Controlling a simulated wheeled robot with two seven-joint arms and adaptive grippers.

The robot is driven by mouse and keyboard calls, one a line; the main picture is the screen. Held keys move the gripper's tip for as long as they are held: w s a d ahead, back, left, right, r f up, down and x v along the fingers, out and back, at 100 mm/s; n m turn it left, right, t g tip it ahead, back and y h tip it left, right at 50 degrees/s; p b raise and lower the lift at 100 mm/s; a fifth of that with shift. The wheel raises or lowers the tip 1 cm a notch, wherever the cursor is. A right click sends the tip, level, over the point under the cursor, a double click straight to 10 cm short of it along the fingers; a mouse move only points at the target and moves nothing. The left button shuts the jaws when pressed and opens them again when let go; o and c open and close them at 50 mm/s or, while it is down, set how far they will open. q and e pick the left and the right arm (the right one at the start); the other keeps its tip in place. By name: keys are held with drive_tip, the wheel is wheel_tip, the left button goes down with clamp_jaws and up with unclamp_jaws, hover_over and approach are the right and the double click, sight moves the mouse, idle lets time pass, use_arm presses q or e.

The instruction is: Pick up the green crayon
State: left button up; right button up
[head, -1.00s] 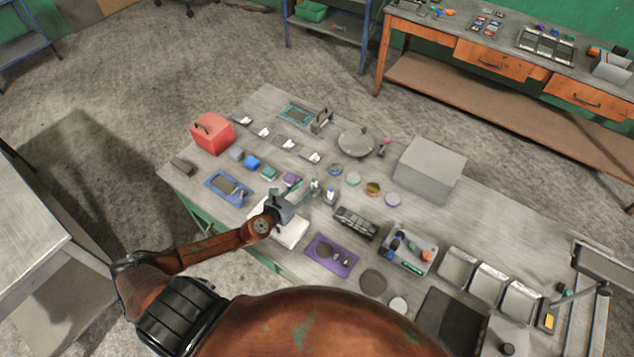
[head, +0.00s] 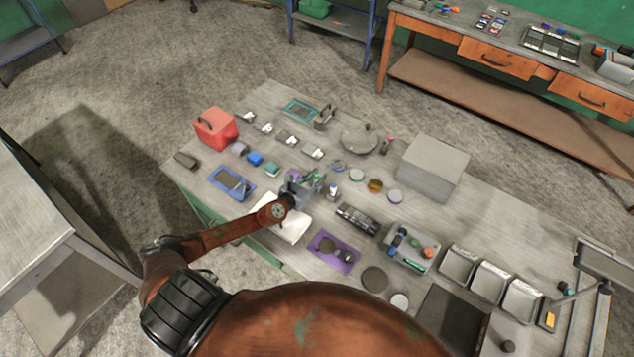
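My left gripper (head: 301,188) is over the middle of the table (head: 216,222), just beyond a white pad (head: 287,228). Its grey fingers overlap a small cluster of green and purple items. A thin green piece (head: 311,175), perhaps the green crayon, shows beside the fingertips. It is too small and partly covered to tell whether the fingers touch it. Whether the gripper is open or shut does not show. My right gripper is out of view.
A small white-and-blue bottle (head: 333,191) stands just right of the gripper. A black device (head: 357,219), a purple tray (head: 334,252) and a blue tray (head: 232,183) lie around it. A red box (head: 216,129) and a grey box (head: 433,167) stand farther off.

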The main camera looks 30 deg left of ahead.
use_arm(q)
clamp_jaws()
drive_tip(key=shift+r, duration=0.15)
